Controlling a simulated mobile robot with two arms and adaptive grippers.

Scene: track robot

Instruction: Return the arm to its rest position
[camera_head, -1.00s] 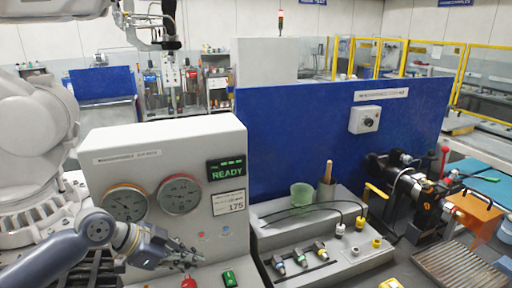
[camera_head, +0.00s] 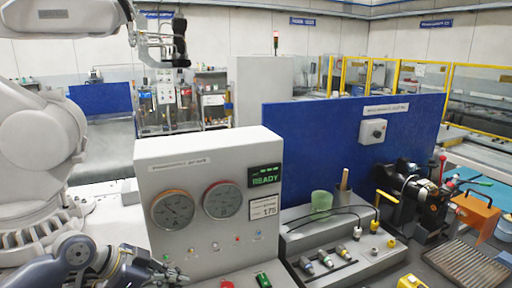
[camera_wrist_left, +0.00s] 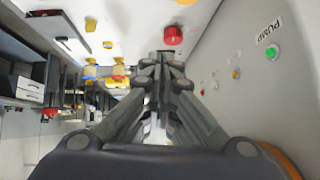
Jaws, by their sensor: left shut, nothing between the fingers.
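My left arm comes in at the lower left of the head view. Its gripper (camera_head: 172,275) is low in front of the grey control panel (camera_head: 208,150), left of the panel's front buttons. In the left wrist view the gripper (camera_wrist_left: 162,75) has its fingers drawn together with nothing held. The panel's side with a green button (camera_wrist_left: 272,52) lies to the right there, and a red button (camera_wrist_left: 173,35) shows beyond the fingertips. The panel carries two round gauges and a green display (camera_head: 264,175) reading READY. My right gripper is not in view.
A blue divider (camera_head: 350,150) stands behind the bench. A grey connector block (camera_head: 345,268) with a green cup (camera_head: 321,202) is right of the panel. A black machine (camera_head: 415,200) and an orange stand (camera_head: 474,212) are farther right. A large white robot arm (camera_head: 40,130) fills the left.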

